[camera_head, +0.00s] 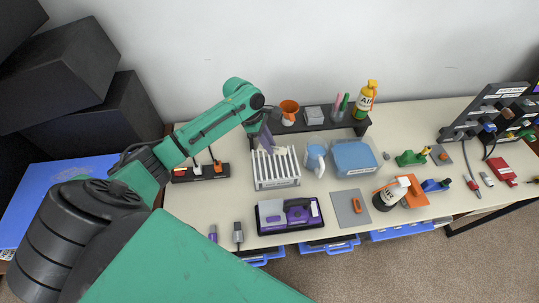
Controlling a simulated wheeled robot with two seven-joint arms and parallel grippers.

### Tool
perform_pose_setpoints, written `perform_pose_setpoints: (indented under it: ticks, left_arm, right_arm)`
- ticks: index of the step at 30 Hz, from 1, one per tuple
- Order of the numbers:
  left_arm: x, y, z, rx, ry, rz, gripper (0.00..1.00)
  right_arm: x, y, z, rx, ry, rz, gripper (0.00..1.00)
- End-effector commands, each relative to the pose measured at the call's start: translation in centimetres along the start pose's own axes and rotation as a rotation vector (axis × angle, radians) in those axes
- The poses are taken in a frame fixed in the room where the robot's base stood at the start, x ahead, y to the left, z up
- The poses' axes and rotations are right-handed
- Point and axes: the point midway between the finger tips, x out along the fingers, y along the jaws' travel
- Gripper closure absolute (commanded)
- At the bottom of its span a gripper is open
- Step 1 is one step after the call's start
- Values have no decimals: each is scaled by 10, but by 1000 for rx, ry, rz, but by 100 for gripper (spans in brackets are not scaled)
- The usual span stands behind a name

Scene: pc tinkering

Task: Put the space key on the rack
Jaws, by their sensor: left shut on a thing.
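The rack (277,184) is a white slotted holder with several upright dividers, standing on the table left of the middle. My left gripper (268,146) is over the back left part of the rack, pointing down. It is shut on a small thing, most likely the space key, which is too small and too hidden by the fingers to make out. I cannot tell whether that thing touches the rack. My right gripper is not in view.
A power strip (201,173) lies left of the rack. A white jug (315,158) and a blue box (354,156) stand to its right. A purple tray (290,228) is in front. A dark shelf (313,128) with an orange cup (289,112) is behind.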

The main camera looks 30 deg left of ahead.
Motion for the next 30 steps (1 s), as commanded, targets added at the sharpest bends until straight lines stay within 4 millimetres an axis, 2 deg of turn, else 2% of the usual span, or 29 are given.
perform_pose_setpoints:
  ticks: [3,7,12,23,24,25,26,30]
  left_arm:
    - [20,-1,-8,-1,-1,-3,100]
    - [34,0,-14,-1,0,-2,100]
    - [62,0,-26,-1,0,0,100]
    - [67,0,-28,1,-1,0,100]
    - [67,0,-27,1,0,0,59]
    - [67,0,-28,1,0,0,48]
    - [66,0,-28,1,0,0,44]
    - [66,0,-28,1,0,0,44]
  right_arm:
    - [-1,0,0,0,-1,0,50]
    - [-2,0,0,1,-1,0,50]
    - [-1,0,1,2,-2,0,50]
    - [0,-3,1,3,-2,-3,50]
    - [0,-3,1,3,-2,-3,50]
    - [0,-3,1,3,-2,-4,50]
    - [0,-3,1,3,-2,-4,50]
    - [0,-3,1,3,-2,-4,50]
